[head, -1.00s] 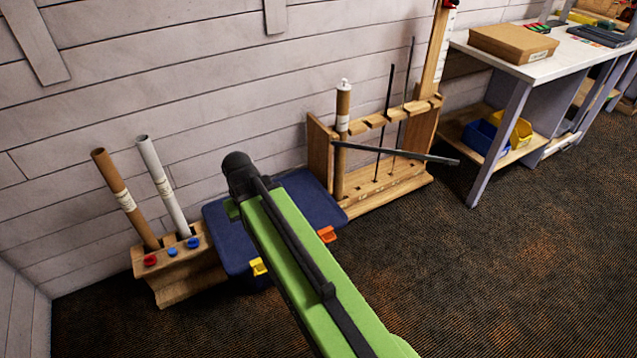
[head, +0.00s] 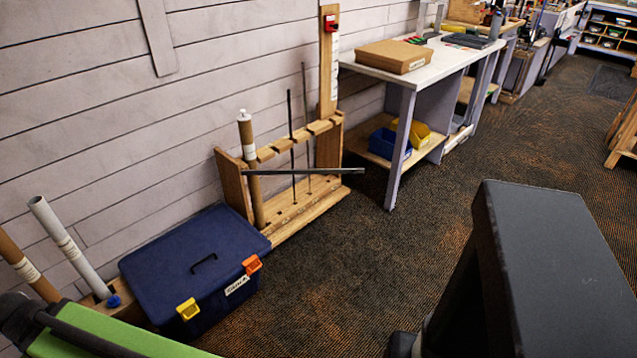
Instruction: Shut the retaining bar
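The retaining bar (head: 310,171) is a thin dark bar in front of the wooden club rack (head: 300,211). Its left end is by the rack's near left post, in front of a cardboard tube (head: 249,165). Its right end sticks out past the rack front over the floor, so it stands swung out at an angle. Two thin dark shafts (head: 291,140) stand upright in the rack behind it. My green arm fills the lower left corner, well away from the bar. My gripper is not in view.
A blue toolbox (head: 200,262) with yellow and orange latches sits left of the rack. Two tubes (head: 57,235) stand beyond it at the left. A white-topped workbench (head: 440,62) stands right of the rack. Carpet (head: 340,262) in front of the rack is clear.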

